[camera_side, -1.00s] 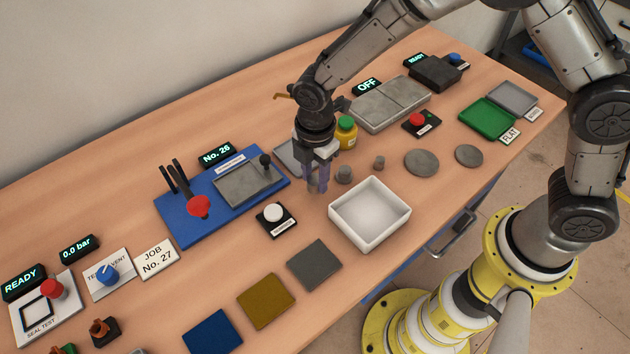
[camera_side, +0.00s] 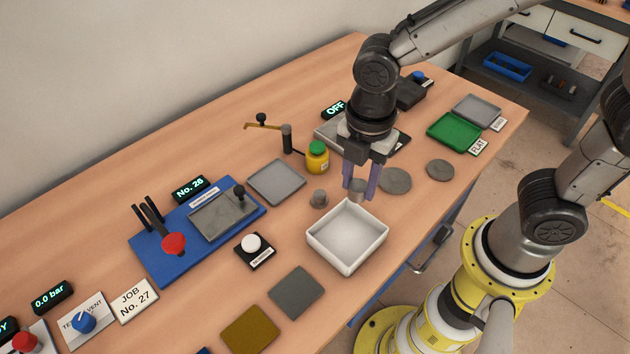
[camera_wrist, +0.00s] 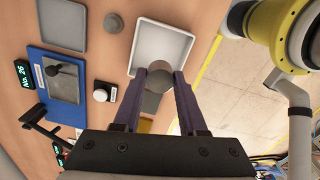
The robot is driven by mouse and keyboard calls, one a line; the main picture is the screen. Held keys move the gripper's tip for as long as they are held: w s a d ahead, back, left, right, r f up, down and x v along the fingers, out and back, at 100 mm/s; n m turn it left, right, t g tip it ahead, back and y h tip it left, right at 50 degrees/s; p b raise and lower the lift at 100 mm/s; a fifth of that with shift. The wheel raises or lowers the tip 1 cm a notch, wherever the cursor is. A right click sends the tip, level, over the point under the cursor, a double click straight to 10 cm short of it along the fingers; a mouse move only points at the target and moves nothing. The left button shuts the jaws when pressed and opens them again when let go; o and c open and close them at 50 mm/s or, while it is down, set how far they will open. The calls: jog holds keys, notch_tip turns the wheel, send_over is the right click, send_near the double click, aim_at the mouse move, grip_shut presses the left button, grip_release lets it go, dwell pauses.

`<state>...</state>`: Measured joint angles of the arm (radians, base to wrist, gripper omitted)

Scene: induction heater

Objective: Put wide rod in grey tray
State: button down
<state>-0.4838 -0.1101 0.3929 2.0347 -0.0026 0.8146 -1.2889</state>
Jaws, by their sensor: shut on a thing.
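My gripper (camera_side: 360,190) is shut on a grey cylindrical rod (camera_side: 357,188), just behind the far corner of the white box. In the wrist view the held rod (camera_wrist: 155,76) shows as a round grey end between the purple fingertips. A second short grey rod (camera_side: 319,198) stands on the table to the left; it also shows in the wrist view (camera_wrist: 113,22). I cannot tell how far the held rod is above the table. An empty shallow grey tray (camera_side: 277,181) lies left of the gripper, behind the standing rod; the wrist view shows it too (camera_wrist: 62,25).
The deep white box (camera_side: 322,245) stands in front of my gripper. A yellow jar (camera_side: 317,158) with a green lid and a post with an orange lever (camera_side: 287,140) stand near the grey tray. Flat grey discs (camera_side: 395,181) lie to the right. Another grey tray (camera_side: 477,108) is far right.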

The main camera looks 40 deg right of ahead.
jog(key=w, duration=0.5)
send_over(277, 181)
jog(key=shift+m, duration=0.3)
jog(key=f, duration=0.9)
jog(key=shift+s, duration=0.3)
jog(key=shift+w+f, duration=0.25)
jog(key=shift+f, duration=0.1)
jog(key=shift+w+f, duration=0.1)
jog(key=shift+f, duration=1.5)
jog(key=shift+f, duration=0.1)
jog(key=shift+c, duration=2.3)
grip_release()
jog(key=shift+f, duration=0.1)
